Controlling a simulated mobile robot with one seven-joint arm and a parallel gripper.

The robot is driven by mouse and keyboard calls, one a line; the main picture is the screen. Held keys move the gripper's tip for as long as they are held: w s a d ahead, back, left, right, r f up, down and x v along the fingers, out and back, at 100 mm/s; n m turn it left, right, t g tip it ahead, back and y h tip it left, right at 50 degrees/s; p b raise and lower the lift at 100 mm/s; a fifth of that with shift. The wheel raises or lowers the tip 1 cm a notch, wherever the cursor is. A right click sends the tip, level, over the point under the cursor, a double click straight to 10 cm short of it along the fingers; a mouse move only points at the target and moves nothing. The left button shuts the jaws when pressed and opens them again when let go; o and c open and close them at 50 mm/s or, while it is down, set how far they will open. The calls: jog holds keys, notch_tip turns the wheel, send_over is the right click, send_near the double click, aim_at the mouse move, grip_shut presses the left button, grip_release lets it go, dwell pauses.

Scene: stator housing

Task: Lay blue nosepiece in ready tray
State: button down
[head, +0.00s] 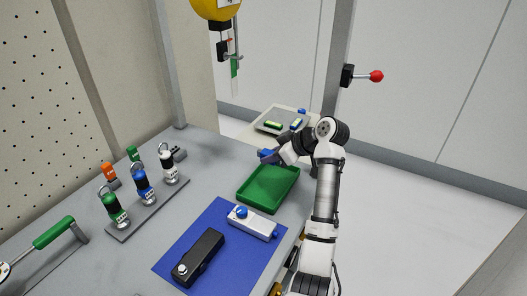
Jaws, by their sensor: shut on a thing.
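The blue nosepiece (264,152) shows as a small blue piece at the tip of my gripper (270,157). My gripper is shut on it, and the fingers hide part of it. It is at the far edge of the green tray (243,196), seemingly above the tray's back rim; the exact height cannot be told. The green tray lies on the grey bench and its visible floor is empty. No label shows on the tray, so I cannot tell if it is the ready tray.
A blue mat (205,228) holds a black device (199,257) and a white device (252,222) with a blue knob. Several coloured padlock-like pieces stand on a grey rack (150,208) at left. A pale side table (248,133) with another tray is behind. A yellow tool hanger (216,8) hangs above.

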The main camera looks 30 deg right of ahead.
jog(key=shift+s+f+b, duration=0.1)
jog(key=shift+f+b, duration=0.3)
jog(key=shift+f, duration=0.15)
jog(key=shift+f+b, duration=2.1)
jog(key=shift+f, duration=1.3)
jog(key=c, duration=1.1)
grip_release()
jog(key=shift+o, duration=0.2)
jog(key=shift+d, duration=0.1)
jog(key=b+v, duration=0.2)
jog(key=v, duration=1.1)
jog(key=shift+s+r+b, duration=0.2)
jog(key=shift+r+b, duration=0.1)
jog(key=shift+b, duration=0.1)
jog(key=shift+s, duration=0.1)
